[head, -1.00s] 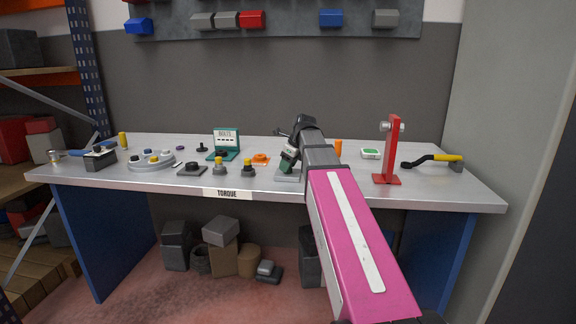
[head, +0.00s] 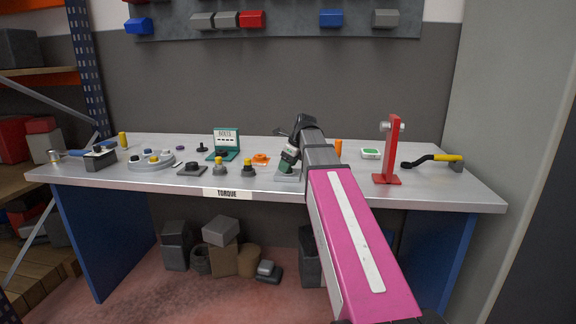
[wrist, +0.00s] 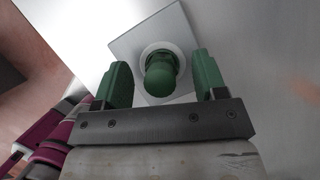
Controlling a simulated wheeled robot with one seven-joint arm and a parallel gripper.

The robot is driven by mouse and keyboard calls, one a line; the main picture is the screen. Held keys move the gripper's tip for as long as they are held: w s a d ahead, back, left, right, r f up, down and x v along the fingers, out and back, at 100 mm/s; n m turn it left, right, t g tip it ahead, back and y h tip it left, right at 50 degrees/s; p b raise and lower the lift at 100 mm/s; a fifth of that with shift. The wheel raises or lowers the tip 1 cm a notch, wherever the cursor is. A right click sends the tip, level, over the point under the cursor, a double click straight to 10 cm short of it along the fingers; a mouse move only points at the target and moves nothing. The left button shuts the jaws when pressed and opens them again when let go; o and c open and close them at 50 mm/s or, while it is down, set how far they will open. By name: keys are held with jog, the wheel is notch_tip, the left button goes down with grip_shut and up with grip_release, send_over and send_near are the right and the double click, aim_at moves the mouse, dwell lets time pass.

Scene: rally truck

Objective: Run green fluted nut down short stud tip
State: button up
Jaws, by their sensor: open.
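In the wrist view, a green round-ended part (wrist: 161,78), which looks like the green fluted nut, sits over a pale ring (wrist: 146,54) on a square grey plate (wrist: 125,43). My gripper (wrist: 160,62) is open, with one green finger on each side of the nut and a visible gap on both sides. The short stud is not visible; the nut's end covers the middle of the ring. In the head view, my gripper (head: 290,158) is low over the grey plate (head: 285,178) near the bench's front edge, and my arm hides much of this spot.

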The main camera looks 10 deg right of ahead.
jog(key=v, duration=1.2)
jog(key=shift+f, duration=0.1)
